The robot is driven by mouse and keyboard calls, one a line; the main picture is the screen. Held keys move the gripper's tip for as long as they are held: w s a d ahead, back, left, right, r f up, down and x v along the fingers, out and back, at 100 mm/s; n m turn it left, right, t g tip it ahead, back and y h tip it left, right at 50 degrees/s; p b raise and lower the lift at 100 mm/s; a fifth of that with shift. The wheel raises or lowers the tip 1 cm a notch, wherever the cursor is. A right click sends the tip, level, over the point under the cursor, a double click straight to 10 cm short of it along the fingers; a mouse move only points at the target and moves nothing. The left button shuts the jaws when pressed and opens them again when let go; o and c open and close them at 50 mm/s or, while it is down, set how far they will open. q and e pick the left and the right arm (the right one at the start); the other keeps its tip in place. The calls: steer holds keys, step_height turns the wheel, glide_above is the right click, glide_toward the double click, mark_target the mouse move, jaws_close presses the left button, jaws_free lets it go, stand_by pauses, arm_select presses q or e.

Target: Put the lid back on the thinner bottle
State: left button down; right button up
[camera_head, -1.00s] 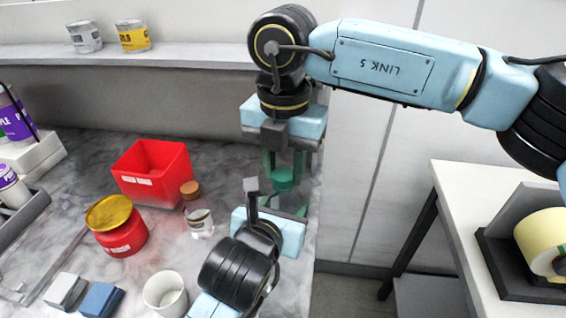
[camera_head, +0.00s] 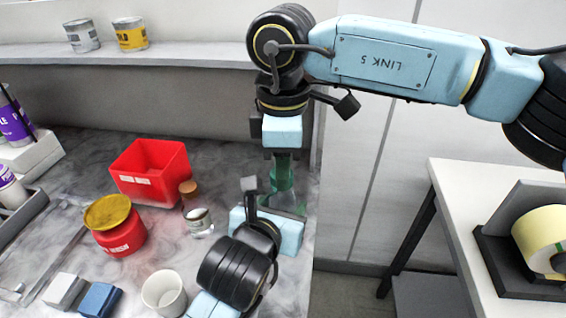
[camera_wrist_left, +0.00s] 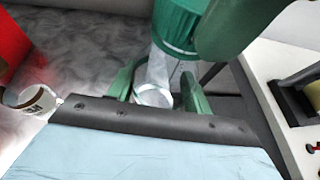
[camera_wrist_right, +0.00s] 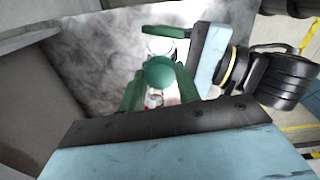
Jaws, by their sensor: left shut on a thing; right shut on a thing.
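The green lid (camera_wrist_right: 160,72) is between the fingers of my right gripper (camera_wrist_right: 161,88), which is shut on it from above. In the left wrist view the lid (camera_wrist_left: 176,22) is at the top of the clear thinner bottle (camera_wrist_left: 158,70), in line with its neck. I cannot tell whether it is fully seated. My left gripper (camera_wrist_left: 160,85) is shut around the bottle's body. In the head view, my right gripper (camera_head: 282,175) is directly above my left gripper (camera_head: 282,208), and the bottle is mostly hidden between them.
A red bin (camera_head: 150,170), a red jar with a yellow lid (camera_head: 118,235), a small labelled glass jar (camera_head: 199,222) and a white cup (camera_head: 164,293) stand left of my grippers. A white table (camera_head: 455,215) with a yellow roll (camera_head: 545,238) is at the right, across a gap.

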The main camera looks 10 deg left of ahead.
steer(key=o, duration=0.9)
steer(key=shift+r, duration=0.15)
step_height(320, 180, up, 4)
steer(key=shift+r, duration=0.15)
steer(key=shift+c, duration=0.2)
